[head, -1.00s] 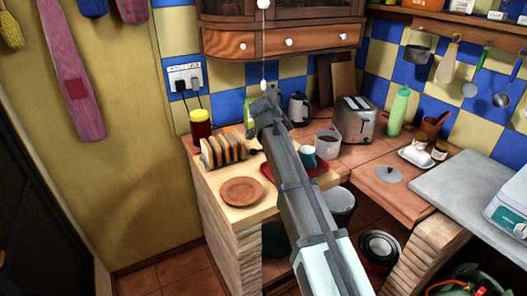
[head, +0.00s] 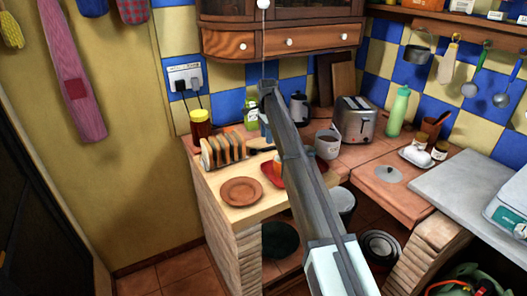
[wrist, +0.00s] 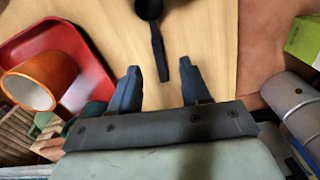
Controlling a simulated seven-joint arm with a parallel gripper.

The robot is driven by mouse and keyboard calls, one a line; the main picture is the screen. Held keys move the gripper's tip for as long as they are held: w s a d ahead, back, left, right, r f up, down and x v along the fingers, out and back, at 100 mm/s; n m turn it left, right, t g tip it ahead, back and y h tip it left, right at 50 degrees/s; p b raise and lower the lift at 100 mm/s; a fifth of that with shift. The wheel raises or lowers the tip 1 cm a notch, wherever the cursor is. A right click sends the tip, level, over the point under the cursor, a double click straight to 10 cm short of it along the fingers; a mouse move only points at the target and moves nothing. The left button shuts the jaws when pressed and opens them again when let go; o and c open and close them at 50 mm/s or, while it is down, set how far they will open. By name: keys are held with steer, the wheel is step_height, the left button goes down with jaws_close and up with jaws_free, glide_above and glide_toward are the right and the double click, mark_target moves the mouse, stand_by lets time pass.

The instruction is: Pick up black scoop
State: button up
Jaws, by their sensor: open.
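The black scoop (wrist: 157,45) lies on a pale wooden surface at the top middle of the wrist view. Its round bowl is at the top edge and its handle points down toward my gripper. My gripper (wrist: 160,69) is open and empty. In the picture, the end of the handle lies between the two fingertips; I cannot tell the height gap. In the head view, a dark handle-like piece (head: 262,150) shows beside the toast rack, and my arm hides much of the area around it.
A red tray (wrist: 62,45) with an orange mug (wrist: 38,80) is left of the fingers. A metal cylinder (wrist: 297,105) and green box (wrist: 304,42) are at right. The toast rack (head: 222,150), plate (head: 241,191) and toaster (head: 355,120) stand on the counter.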

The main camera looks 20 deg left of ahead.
mark_target(268, 148)
steer(key=shift+d+f, duration=0.2)
steer(key=shift+f, duration=2.35)
steer(key=shift+c, duration=0.3)
jaws_close()
